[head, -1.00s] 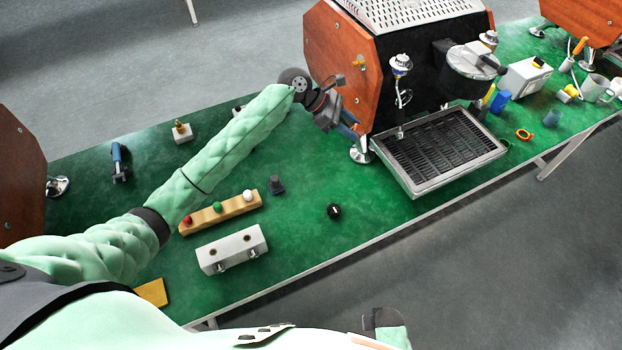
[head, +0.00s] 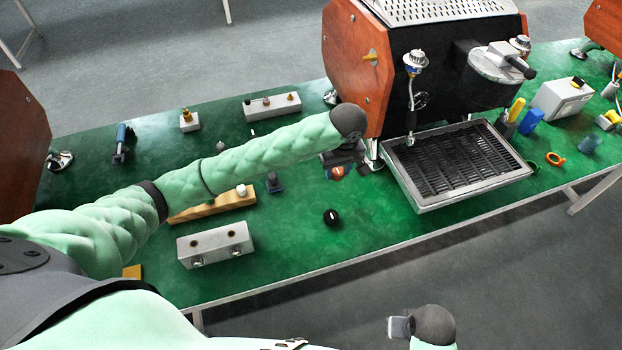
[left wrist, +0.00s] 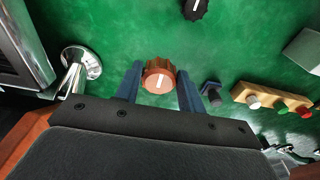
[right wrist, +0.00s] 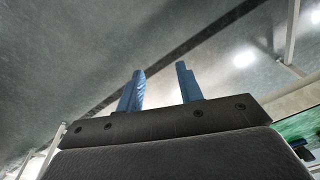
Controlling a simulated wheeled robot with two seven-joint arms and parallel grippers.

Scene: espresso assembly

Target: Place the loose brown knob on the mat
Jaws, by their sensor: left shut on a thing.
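The brown knob (left wrist: 158,76) has a white mark and sits between the blue fingers of my left gripper (left wrist: 158,88), which is shut on it. In the head view the knob (head: 337,173) shows orange-brown under my left gripper (head: 345,163), beside the espresso machine's near foot. The green mat (head: 290,255) covers the table below. I cannot tell whether the knob touches it. My right gripper (right wrist: 160,85) is empty, its fingers apart, away from the mat over the grey floor.
The espresso machine (head: 350,65) and its drip tray (head: 460,165) stand to the right. A black knob (head: 331,217), a small dark part (head: 274,182), a wooden strip (head: 215,205) and a grey block (head: 215,244) lie nearby. The mat around the black knob is clear.

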